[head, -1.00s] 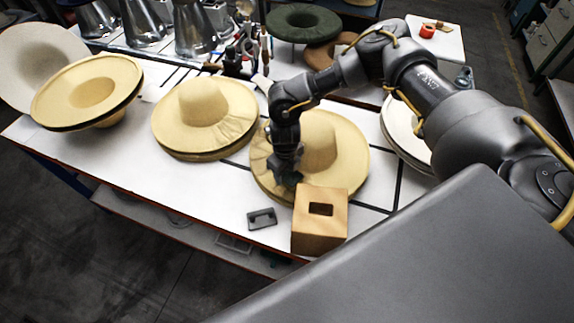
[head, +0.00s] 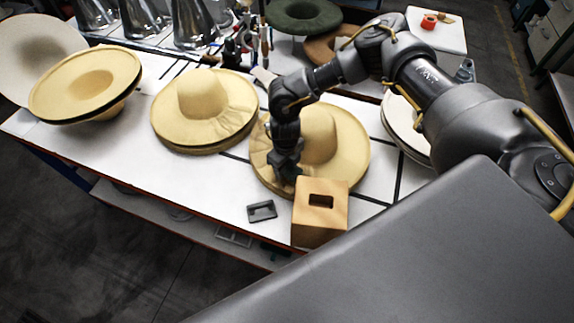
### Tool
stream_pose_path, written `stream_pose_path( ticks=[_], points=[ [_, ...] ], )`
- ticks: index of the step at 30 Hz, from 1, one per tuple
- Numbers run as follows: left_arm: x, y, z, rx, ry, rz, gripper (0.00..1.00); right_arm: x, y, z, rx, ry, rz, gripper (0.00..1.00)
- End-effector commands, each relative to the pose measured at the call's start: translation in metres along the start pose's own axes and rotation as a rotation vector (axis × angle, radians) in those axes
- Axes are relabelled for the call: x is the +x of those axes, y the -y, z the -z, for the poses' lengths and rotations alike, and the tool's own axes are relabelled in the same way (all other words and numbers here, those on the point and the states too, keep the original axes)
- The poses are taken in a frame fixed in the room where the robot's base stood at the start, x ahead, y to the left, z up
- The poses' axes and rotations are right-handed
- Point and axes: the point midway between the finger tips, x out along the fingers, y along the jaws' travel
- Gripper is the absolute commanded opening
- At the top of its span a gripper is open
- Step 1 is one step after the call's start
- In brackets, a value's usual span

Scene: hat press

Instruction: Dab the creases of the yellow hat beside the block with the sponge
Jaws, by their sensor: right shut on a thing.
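A yellow wide-brimmed hat (head: 343,157) lies on the white table, close behind a tan box-like block (head: 320,226) with a dark slot in its top. Creases show on the left part of this hat's brim. My right gripper (head: 285,175) points down over the front left of that brim, just behind and left of the block. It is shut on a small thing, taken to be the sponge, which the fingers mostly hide. I cannot tell whether it touches the brim. My left gripper is not in view.
A second yellow hat (head: 203,98) with a creased brim lies to the left. An upturned hat (head: 88,88) stands at far left. A small dark tray (head: 262,211) sits left of the block near the table's front edge. A pale round piece (head: 402,130) lies right.

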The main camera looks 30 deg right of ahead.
Motion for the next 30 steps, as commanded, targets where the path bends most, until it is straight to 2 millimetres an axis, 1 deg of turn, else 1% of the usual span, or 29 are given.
stream_pose_path(
  ticks=[30],
  points=[
    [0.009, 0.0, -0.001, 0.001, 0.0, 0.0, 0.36, 0.01, 0.0, 0.0, 0.0, 0.0, 0.0, 0.31]
  ],
)
